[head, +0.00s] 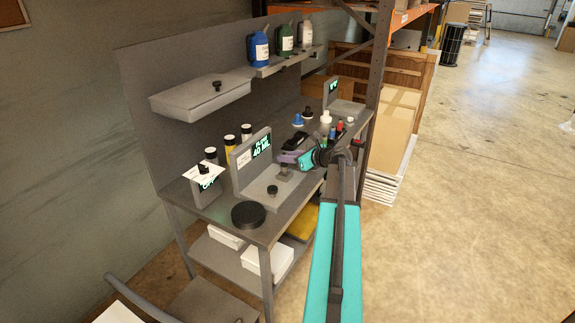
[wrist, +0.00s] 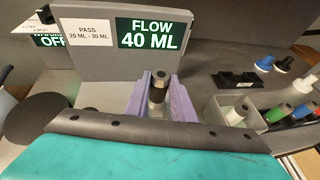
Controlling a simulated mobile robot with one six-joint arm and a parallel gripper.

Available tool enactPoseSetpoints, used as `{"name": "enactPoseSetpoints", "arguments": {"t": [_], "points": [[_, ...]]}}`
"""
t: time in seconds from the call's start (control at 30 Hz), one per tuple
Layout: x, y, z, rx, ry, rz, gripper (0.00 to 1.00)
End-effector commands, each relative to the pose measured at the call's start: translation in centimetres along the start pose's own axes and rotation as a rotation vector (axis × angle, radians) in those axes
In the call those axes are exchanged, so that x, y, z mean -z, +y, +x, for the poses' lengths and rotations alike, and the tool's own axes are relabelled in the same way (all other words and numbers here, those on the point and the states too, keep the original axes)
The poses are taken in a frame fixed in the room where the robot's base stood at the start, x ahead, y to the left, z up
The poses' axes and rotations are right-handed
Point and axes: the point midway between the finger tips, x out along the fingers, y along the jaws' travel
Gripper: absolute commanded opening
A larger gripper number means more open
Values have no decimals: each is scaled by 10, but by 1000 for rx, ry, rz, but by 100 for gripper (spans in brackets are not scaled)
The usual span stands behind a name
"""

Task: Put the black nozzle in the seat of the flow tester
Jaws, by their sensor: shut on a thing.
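The flow tester (head: 243,163) is a grey stand on the bench with an upright panel. In the wrist view its display (wrist: 151,35) reads FLOW 40 ML, next to a label (wrist: 92,36) reading PASS 20 ML - 30 ML. In the head view my gripper (head: 290,158) is over the tester's base, close above a small grey post (head: 284,173). I cannot tell whether the nozzle touches the seat; the fingers hide its lower end.
A black knob (head: 272,190) is on the tester's base and a black disc (head: 248,214) lies at the bench front.

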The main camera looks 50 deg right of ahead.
Motion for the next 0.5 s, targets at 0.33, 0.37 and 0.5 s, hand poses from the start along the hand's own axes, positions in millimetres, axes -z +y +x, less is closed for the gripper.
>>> {"name": "enactPoseSetpoints", "arguments": {"t": [0.33, 0.37, 0.5], "points": [[29, 0, 10, 0, 1, 2, 0], [31, 0, 11, 0, 1, 1, 0], [32, 0, 12, 0, 0, 1, 0]]}}
